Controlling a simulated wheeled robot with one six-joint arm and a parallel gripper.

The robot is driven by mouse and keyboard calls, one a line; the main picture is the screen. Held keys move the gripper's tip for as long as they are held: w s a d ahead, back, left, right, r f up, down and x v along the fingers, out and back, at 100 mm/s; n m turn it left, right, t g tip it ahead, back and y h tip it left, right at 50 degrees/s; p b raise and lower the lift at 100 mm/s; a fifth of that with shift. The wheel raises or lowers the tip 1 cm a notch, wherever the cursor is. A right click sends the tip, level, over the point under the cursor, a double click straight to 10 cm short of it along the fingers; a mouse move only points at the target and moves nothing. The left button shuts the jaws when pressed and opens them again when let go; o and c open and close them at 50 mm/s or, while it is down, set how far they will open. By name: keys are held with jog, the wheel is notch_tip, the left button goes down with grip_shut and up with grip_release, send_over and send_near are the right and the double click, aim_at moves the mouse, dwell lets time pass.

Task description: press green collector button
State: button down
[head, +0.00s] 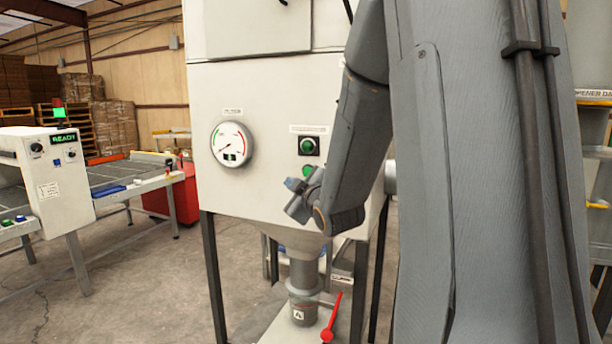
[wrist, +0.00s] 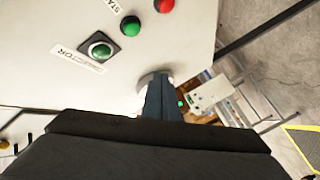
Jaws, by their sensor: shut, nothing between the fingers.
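The green collector button (head: 308,146) sits in a black square housing on the front of the cream machine (head: 265,100), under a white label. In the wrist view the collector button (wrist: 100,49) is at upper left beside its "COLLECTOR" label. A second green button (head: 308,171) is below it; in the wrist view this other button (wrist: 131,26) has a partly visible label, with a red button (wrist: 164,5) beyond. My gripper (head: 298,190) is shut and empty, low in front of the panel. Its fingers (wrist: 160,99) show in the wrist view, apart from the collector button.
A round gauge (head: 232,144) is left of the buttons. Below are a pipe outlet (head: 303,285) and a red lever (head: 331,318). A conveyor station (head: 60,180) with a lit READY display stands at left. Bare concrete floor lies between.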

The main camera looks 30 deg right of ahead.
aim_at(302, 172)
dwell(0.3)
jog(key=shift+w+d, duration=0.9)
jog(key=shift+d, duration=0.25)
jog(key=shift+w+d, duration=0.9)
jog(key=shift+d, duration=0.3)
jog(key=shift+w+d, duration=0.9)
jog(key=shift+d, duration=0.25)
jog(key=shift+w+d, duration=0.3)
jog(key=shift+d, duration=0.05)
jog(key=shift+w+d, duration=0.3)
jog(key=shift+d, duration=0.1)
dwell(0.4)
jog(key=shift+s+a, duration=0.1)
jog(key=shift+a, duration=0.05)
jog(key=shift+s+a, duration=0.5)
jog(key=shift+a, duration=0.15)
jog(key=shift+s+a+b, duration=0.25)
jog(key=shift+s+a, duration=0.55)
jog(key=shift+a, duration=0.2)
jog(key=shift+s+a+b, duration=0.25)
jog(key=shift+s+a, duration=0.5)
jog(key=shift+a, duration=0.2)
